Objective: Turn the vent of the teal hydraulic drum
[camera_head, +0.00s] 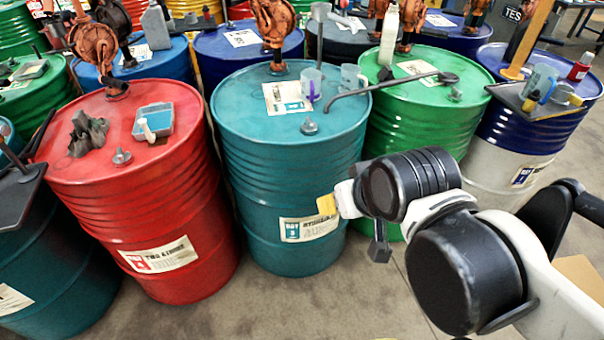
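The teal drum (290,190) stands upright near the middle of the head view, with a label on its front. A small grey knob-like vent (309,126) sits on the front part of its lid; its angle is too small to read. A rusty orange pump (275,30) stands at the back of the lid. A paper sheet (287,97) and clear mugs (311,82) are also on the lid. My arm reaches in from the lower right, and its end is in front of the drum's right side, lower than the lid. The gripper's fingers cannot be made out clearly.
A red drum (150,210) with a blue tray (154,119) stands left. A green drum (425,110) stands right; a long dark bar (395,85) reaches from it over the teal lid's edge. More drums and pumps crowd behind. Floor (310,305) is clear in front.

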